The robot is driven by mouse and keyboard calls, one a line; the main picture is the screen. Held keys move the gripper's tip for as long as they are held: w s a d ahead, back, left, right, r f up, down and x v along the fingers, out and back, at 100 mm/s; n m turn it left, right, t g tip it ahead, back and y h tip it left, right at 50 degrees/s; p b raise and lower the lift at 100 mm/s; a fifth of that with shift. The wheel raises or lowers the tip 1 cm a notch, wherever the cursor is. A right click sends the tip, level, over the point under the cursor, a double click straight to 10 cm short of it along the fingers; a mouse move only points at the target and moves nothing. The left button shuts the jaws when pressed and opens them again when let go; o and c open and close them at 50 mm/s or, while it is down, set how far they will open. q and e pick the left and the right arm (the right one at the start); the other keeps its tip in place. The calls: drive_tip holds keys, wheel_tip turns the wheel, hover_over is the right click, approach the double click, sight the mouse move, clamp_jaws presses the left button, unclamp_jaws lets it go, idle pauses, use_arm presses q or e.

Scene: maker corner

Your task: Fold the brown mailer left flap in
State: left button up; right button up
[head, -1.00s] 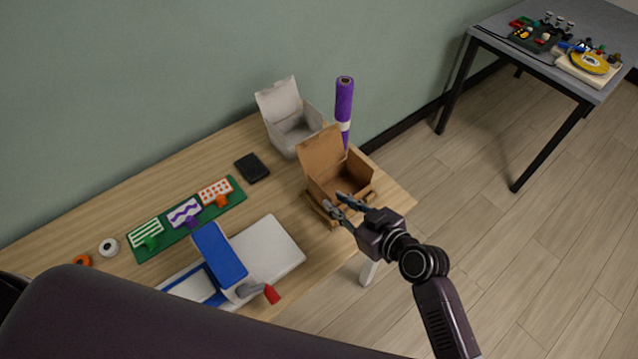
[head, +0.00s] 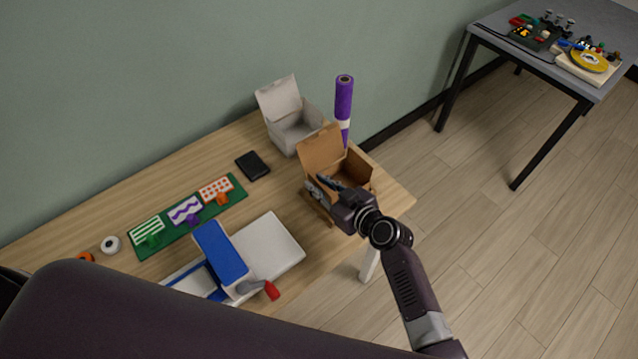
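The brown mailer (head: 322,146) is an open cardboard box near the right end of the wooden table, its lid raised at the back. A brown flap (head: 317,209) shows at its left front side, folded outward and low; my gripper hides part of it. My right gripper (head: 320,187) is at the box's left front edge, its fingers apart, one finger over the opening and the other near the flap. I cannot tell whether it touches the cardboard. My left gripper is out of view.
A white box (head: 281,101) and a purple roll (head: 344,100) stand behind the mailer. A black case (head: 252,166), a green board (head: 160,236) with stamps, and a blue-and-white press (head: 220,254) with a red-tipped handle are to the left. A grey table (head: 500,35) stands apart at right.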

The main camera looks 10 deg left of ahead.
clamp_jaws()
drive_tip(key=m+b, duration=0.1)
drive_tip(key=b, duration=0.1)
drive_tip(key=w+m+g+y+b, duration=0.1)
drive_tip(key=b, duration=0.1)
drive_tip(key=d+f+m+b, duration=0.1)
drive_tip(key=b, duration=0.2)
drive_tip(key=shift+w+d+g+y, duration=0.1)
drive_tip(key=shift+w+g+y, duration=0.2)
drive_tip(key=shift+g, duration=0.1)
drive_tip(key=shift+w+d+m+g+b, duration=0.15)
drive_tip(key=shift+m+g+b, duration=0.15)
drive_tip(key=shift+m+b, duration=0.55)
drive_tip(key=shift+w+r+y+b, duration=0.1)
drive_tip(key=shift+r+y+b, duration=0.05)
drive_tip(key=shift+y+b, duration=0.3)
